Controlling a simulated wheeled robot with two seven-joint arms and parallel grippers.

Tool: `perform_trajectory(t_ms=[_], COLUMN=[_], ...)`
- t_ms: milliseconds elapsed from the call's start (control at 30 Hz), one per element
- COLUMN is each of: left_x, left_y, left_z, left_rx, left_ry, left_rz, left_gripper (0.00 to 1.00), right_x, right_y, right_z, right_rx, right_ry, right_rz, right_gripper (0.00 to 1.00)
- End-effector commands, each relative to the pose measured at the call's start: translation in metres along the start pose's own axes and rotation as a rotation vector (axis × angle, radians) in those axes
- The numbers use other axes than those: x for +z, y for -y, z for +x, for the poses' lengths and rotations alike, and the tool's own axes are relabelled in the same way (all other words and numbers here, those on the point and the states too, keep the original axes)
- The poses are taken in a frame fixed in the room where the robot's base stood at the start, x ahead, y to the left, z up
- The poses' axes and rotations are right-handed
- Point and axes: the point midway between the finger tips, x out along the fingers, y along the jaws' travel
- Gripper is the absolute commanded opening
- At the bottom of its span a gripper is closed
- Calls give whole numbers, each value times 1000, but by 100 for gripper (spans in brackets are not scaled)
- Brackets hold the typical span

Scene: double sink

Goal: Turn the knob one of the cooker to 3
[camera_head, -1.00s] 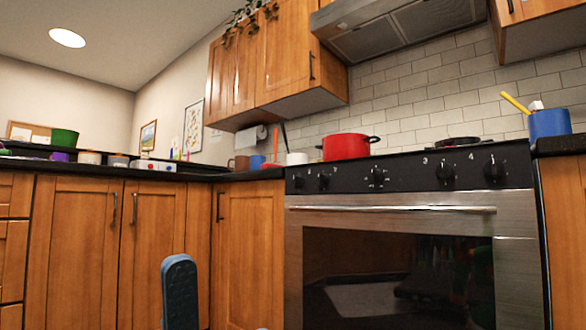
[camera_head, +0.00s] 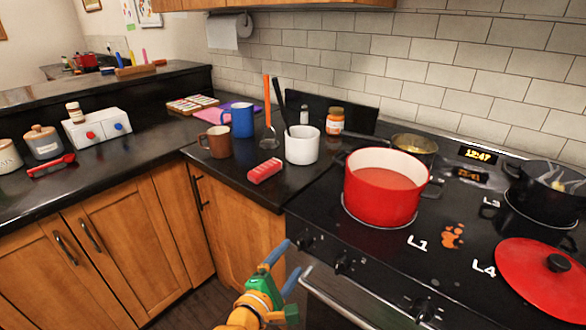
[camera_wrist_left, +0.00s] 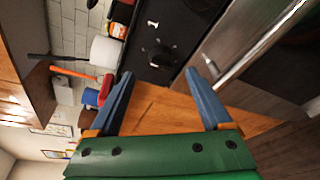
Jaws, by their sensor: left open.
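The cooker (camera_head: 330,200) has a black top and a black front panel with a row of black knobs. The leftmost knob (camera_head: 305,243) is in front of the red pot's burner, which is marked L1; its setting is too small to read. My left gripper (camera_head: 294,256) is open and empty, just short of that knob and apart from it. In the left wrist view, a knob (camera_wrist_left: 160,55) on the black panel lies ahead, between and beyond the blue fingertips (camera_wrist_left: 159,73). My right gripper is out of view.
A red pot (camera_head: 382,190) stands on the L1 burner. A steel oven handle (camera_head: 350,305) runs below the knobs. More knobs sit to the right, including the second one (camera_head: 343,265). Mugs, a white utensil cup (camera_head: 302,146) and a red block (camera_head: 265,171) are on the left counter.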

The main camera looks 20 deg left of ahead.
Motion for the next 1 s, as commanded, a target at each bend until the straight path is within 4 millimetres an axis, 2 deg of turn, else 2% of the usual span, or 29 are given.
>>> perform_trajectory(t_ms=[33, 133, 433, 567, 767, 867, 1000], left_x=[4, -1, -4, -4, -3, -3, -3], left_y=[-7, 2, 9, 8, 6, 6, 6], left_z=[-5, -2, 55, 65, 66, 66, 65], left_rx=[-26, -47, -45, -44, -43, -43, -43], left_ry=[-11, -19, -17, -18, -18, -18, -18], left_rz=[-32, -63, -62, -60, -59, -59, -59], left_gripper=[83, 83, 83, 83, 83, 61, 23], right_x=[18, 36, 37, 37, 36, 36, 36], right_y=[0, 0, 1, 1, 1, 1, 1], right_z=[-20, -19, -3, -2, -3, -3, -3], right_rx=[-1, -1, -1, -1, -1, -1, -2], right_ry=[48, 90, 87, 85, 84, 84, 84], right_rz=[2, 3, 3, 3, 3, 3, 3], right_gripper=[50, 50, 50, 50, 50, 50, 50])
